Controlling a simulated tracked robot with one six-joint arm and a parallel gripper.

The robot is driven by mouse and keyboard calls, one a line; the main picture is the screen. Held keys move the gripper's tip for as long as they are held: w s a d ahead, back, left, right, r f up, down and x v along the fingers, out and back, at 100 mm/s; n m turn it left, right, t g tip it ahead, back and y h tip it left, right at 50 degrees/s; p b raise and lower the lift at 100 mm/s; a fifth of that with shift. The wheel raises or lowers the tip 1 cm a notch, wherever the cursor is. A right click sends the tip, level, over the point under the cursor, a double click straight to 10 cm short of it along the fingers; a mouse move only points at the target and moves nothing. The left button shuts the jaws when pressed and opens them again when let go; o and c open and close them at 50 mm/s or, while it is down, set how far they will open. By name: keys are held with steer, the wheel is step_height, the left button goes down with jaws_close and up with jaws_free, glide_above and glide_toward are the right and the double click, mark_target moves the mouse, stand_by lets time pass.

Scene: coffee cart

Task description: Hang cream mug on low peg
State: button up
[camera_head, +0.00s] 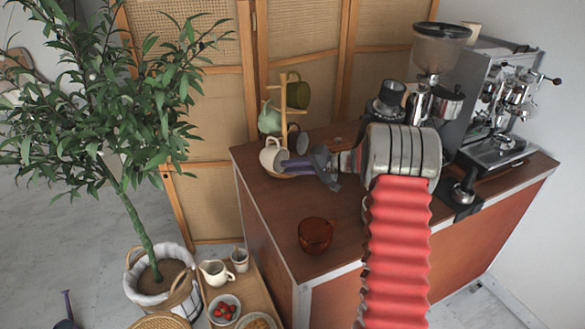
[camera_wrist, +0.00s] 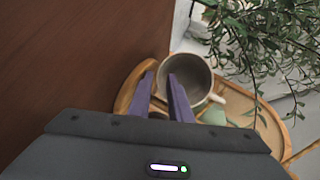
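The cream mug (camera_head: 269,157) is at the low left side of the wooden mug tree (camera_head: 283,105) in the head view. In the wrist view, the cream mug (camera_wrist: 200,75) shows its open mouth, with its handle at lower right. My gripper (camera_head: 290,163) is right beside the mug. In the wrist view, my gripper's two purple fingers (camera_wrist: 160,77) stand apart with a visible gap. The right finger overlaps the mug's left rim and the left finger is outside it. I cannot tell whether they touch it. The low peg is hidden, so I cannot tell if the mug hangs on it.
A dark green mug (camera_head: 297,94) and a pale green mug (camera_head: 269,118) are higher on the tree. An amber cup (camera_head: 315,235) stands near the counter's front edge. The espresso machine (camera_head: 500,105) and grinder (camera_head: 437,50) are at right. A leafy plant (camera_head: 125,100) is at left.

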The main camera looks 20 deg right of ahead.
steer(key=shift+o, duration=0.4)
steer(key=shift+f, duration=0.2)
steer(key=shift+s+d, duration=0.1)
steer(key=shift+s+d, duration=0.1)
steer(key=shift+d, duration=0.05)
steer(key=v, duration=1.3)
steer(key=shift+r, duration=0.3)
